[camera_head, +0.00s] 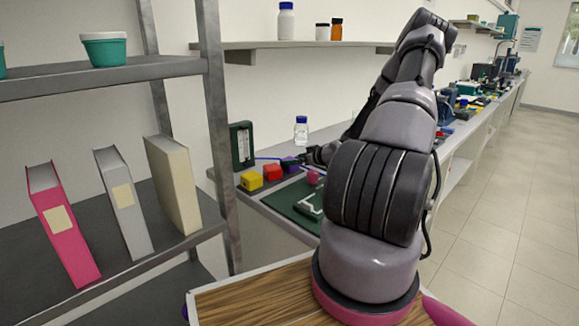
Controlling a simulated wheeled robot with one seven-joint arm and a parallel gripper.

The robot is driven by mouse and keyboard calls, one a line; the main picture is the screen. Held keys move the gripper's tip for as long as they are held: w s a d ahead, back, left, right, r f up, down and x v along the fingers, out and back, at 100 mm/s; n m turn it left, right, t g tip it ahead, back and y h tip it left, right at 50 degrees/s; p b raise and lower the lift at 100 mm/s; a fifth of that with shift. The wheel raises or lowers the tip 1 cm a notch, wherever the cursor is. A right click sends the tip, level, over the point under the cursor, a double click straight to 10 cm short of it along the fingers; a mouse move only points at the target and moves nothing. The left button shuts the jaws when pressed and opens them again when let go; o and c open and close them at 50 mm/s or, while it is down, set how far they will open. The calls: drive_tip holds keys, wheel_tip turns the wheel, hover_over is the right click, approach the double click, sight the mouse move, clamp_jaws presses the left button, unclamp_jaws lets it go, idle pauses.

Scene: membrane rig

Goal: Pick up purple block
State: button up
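The purple block (289,165) sits on the bench at the right end of a short row of blocks, beside the red block (273,172). My gripper (307,158) is close to its right side, at the end of my outstretched arm. The gripper is small and dark here, so I cannot tell whether its fingers are open or shut, or whether they touch the block.
A yellow block (251,181) stands left of the red one. A pink ball (313,177) and a green board (296,205) lie in front. A blue-capped bottle (301,130) and a dark gauge box (242,146) stand behind. A metal bookshelf (217,130) rises at left.

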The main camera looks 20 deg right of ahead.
drive_tip(key=shift+w+a+f, duration=0.2)
drive_tip(key=shift+w+f, duration=0.1)
drive_tip(key=shift+w, duration=0.3)
drive_tip(key=c, duration=1.5)
